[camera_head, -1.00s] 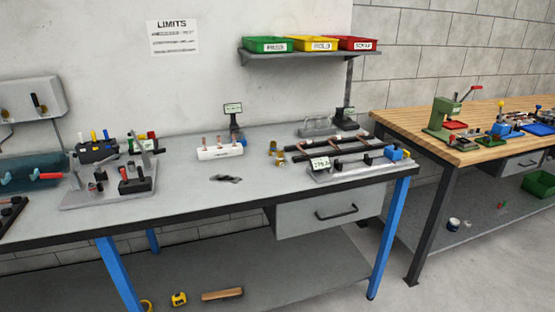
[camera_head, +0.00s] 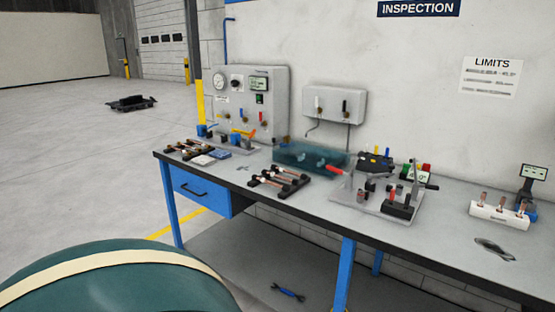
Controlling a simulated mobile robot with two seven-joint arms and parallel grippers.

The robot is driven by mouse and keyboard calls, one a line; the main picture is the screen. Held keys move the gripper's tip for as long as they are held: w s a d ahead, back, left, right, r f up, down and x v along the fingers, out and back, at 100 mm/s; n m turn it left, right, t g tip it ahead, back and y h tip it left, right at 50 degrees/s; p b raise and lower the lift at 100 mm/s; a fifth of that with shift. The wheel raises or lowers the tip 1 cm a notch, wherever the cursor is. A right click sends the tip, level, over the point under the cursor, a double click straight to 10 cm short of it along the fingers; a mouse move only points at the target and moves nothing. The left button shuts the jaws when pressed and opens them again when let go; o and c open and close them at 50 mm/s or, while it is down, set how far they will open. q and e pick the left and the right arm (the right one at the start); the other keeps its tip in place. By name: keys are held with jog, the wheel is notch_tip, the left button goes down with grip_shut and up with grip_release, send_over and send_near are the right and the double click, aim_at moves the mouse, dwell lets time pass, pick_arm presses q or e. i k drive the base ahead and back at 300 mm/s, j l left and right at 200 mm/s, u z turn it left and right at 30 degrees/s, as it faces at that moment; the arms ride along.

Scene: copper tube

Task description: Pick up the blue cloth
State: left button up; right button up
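A small flat blue item (camera_head: 220,154) lies near the left end of the grey workbench (camera_head: 262,190). It may be the blue cloth, but it is too small to tell. It lies beside a small flat white item (camera_head: 203,160) and close to a rack of copper-coloured tubes (camera_head: 187,149). Neither of my grippers is in view.
A large rounded teal shape with a cream band (camera_head: 120,282) fills the lower left, close to the camera. A tube rack (camera_head: 280,181), teal translucent tank (camera_head: 308,160) and clamp fixture (camera_head: 385,195) stand on the bench. Open floor lies at left.

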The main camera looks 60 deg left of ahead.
aim_at(219, 154)
jog(key=u, duration=2.2)
jog(key=i+j, duration=0.2)
jog(key=i, duration=0.25)
jog(key=i+j, duration=0.25)
jog(key=i, duration=0.2)
